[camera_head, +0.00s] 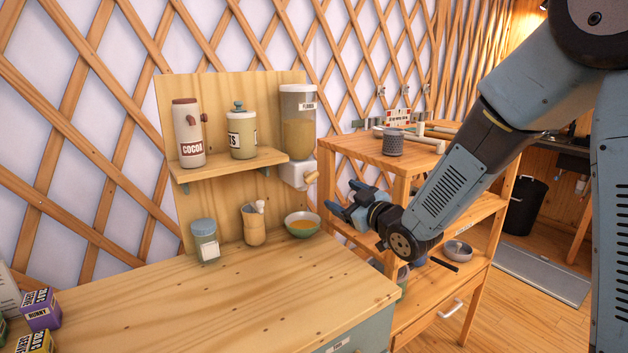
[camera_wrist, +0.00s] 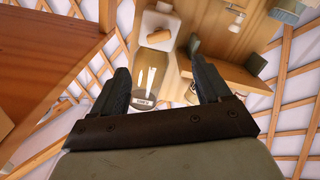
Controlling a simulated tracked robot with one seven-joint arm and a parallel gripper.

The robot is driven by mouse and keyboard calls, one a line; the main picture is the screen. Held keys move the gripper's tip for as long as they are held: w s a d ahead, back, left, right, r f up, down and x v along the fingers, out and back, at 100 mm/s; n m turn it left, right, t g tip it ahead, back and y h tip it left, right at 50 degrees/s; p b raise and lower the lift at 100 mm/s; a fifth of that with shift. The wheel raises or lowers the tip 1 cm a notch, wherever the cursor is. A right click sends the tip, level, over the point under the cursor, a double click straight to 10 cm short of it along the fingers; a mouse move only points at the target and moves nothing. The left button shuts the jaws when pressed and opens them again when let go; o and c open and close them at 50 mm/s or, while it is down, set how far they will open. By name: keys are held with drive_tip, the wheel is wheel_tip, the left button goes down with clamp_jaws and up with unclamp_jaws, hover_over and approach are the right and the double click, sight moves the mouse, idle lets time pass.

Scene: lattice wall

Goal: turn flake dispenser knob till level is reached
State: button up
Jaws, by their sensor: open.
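The flake dispenser (camera_head: 298,108) is a clear container with tan flakes, mounted on a wooden board above a white base. Its wooden knob (camera_head: 310,178) sticks out from the base and also shows in the wrist view (camera_wrist: 160,36). A level mark cannot be made out. My gripper (camera_head: 341,198) is open and empty, to the right of the knob and slightly lower, apart from it. In the wrist view the dispenser appears between my fingers (camera_wrist: 158,65).
A shelf (camera_head: 228,165) left of the dispenser carries a cocoa jar (camera_head: 188,133) and another canister (camera_head: 240,134). A wooden rack (camera_head: 395,163) stands behind my gripper.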

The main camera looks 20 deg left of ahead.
sight(313, 178)
drive_tip(key=shift+n, duration=0.5)
drive_tip(key=x, duration=1.3)
drive_tip(key=shift+w+a+r, duration=0.2)
drive_tip(key=shift+w+a, duration=0.05)
drive_tip(key=shift+a, duration=0.05)
drive_tip(key=shift+c, duration=0.3)
drive_tip(key=c, duration=1)
